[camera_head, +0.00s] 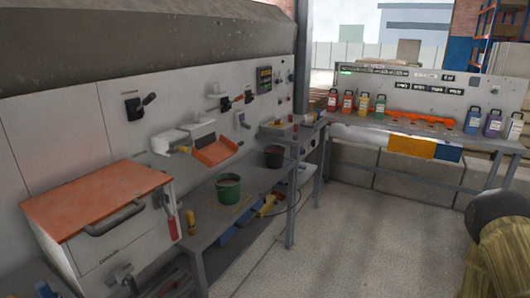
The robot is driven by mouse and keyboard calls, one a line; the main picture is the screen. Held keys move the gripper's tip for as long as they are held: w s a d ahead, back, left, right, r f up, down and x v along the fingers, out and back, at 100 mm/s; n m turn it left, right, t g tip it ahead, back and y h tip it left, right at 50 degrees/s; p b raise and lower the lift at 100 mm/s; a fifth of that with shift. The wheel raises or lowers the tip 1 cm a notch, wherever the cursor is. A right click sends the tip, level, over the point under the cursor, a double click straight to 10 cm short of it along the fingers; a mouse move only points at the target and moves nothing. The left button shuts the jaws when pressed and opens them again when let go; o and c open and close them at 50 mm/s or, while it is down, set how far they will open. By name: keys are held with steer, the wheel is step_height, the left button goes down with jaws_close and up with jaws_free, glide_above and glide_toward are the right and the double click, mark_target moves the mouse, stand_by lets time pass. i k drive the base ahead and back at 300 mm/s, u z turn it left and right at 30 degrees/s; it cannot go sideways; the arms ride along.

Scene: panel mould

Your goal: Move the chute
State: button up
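An orange sloped tray, which looks like the chute (215,151), sticks out from a white wall-mounted housing (176,138) on the grey panel. It tilts down toward the front right, above the lower bench. A yellow-tipped handle (184,150) is at its left side. The green bucket (228,188) stands on the bench below, and a dark pot (273,157) stands farther right. I cannot tell from this one view how the chute is fixed. My gripper is not in view.
A white cabinet with an orange top (95,196) juts out at the left. A back bench (350,130) carries several coloured bottles and an orange tool. A dark rounded object (498,217) is at the right edge. The concrete floor (370,235) between is clear.

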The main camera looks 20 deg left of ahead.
mark_target(214, 154)
steer(key=z, duration=0.2)
steer(key=i, duration=1)
steer(key=u, duration=0.4)
steer(key=i, duration=0.9)
steer(key=u, duration=0.9)
